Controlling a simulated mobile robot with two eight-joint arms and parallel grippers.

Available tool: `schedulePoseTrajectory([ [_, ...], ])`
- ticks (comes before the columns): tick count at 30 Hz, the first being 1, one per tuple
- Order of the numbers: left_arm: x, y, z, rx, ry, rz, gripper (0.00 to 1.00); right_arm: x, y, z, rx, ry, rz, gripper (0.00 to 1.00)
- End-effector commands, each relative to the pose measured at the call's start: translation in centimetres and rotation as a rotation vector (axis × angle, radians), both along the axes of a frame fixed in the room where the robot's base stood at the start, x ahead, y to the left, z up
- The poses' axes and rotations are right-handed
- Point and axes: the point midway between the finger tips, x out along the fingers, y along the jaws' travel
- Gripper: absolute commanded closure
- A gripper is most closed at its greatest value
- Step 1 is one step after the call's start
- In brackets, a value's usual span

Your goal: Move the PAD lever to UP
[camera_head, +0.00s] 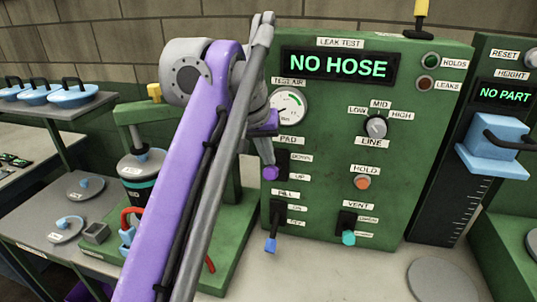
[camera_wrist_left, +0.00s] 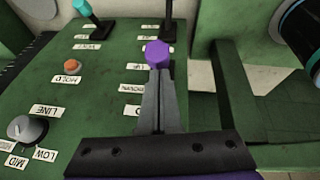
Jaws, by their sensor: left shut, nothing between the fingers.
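The PAD lever has a purple knob (camera_head: 271,173) on the left side of the green test panel (camera_head: 325,215). DOWN is the upper label and UP (camera_head: 299,176) the lower one; the knob is about level with UP. The knob also shows in the left wrist view (camera_wrist_left: 158,53), where that picture is upside down. My left gripper (camera_head: 268,158) is shut and empty, its fingertips just above the knob. In the wrist view the fingertips (camera_wrist_left: 158,72) appear right at the knob; contact cannot be told. The lever's stem is mostly hidden. My right gripper is not in view.
Below PAD is the FILL lever with a blue knob (camera_head: 270,245). To the right are the VENT lever (camera_head: 348,238), orange HOLD button (camera_head: 362,182) and LINE dial (camera_head: 376,126). The display (camera_head: 338,67) reads NO HOSE. A dark canister (camera_head: 140,175) stands left of my arm.

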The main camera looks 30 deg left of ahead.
Motion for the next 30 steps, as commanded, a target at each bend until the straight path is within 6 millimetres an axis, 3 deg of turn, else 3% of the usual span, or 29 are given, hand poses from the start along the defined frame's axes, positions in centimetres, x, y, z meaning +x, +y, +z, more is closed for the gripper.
schedulePoseTrajectory([
  [13,-2.7,-0.7,-4.2,0.087,-0.361,0.000,1.00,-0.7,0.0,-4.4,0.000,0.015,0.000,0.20],
  [24,-3.6,-0.9,-7.7,0.164,-0.687,0.001,1.00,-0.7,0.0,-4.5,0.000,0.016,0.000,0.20],
  [30,-3.5,-0.8,-8.0,0.166,-0.691,0.000,1.00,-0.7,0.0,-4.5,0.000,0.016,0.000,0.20],
])
